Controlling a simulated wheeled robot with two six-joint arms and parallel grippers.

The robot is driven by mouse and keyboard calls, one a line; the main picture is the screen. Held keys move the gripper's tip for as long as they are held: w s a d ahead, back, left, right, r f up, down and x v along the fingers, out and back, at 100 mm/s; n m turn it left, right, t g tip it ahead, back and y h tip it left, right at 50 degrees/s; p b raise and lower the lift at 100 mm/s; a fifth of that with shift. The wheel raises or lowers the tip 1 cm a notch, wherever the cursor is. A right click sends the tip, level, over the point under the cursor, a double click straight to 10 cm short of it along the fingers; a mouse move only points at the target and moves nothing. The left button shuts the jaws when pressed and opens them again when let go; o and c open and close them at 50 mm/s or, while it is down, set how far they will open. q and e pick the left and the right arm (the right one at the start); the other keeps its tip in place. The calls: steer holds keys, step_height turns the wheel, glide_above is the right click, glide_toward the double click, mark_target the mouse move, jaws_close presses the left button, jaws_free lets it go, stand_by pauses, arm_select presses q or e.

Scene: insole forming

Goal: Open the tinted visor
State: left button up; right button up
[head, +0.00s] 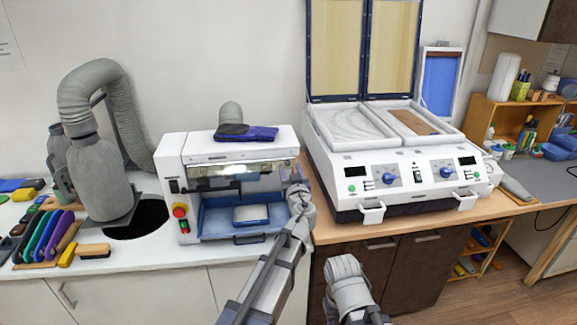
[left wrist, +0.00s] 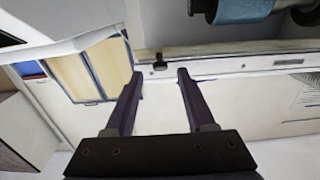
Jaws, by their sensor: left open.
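The white grinding machine (head: 295,143) stands on the white counter. Its tinted visor (head: 232,172) shows as a see-through band across the upper part of the front opening. The blue interior (head: 215,219) shows below it; I cannot tell exactly how far the visor is raised. My left gripper (head: 292,176) is at the right end of the visor. In the left wrist view my left gripper (left wrist: 158,80) is open, with nothing between its fingers; a small dark tab shows just beyond the fingertips. I cannot tell whether they touch the visor.
A white double-bed press (head: 400,170) with its lids up stands to the right. A grey hose and extractor (head: 100,180) stand left, beside a round dark hole in the counter. Coloured insoles and brushes (head: 50,235) lie at far left. A wooden shelf (head: 480,115) is at right.

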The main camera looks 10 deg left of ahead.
mark_target(288, 163)
arm_select(q)
steer(key=x, duration=0.3)
steer(key=shift+w, duration=0.15)
jaws_close()
stand_by(0.3)
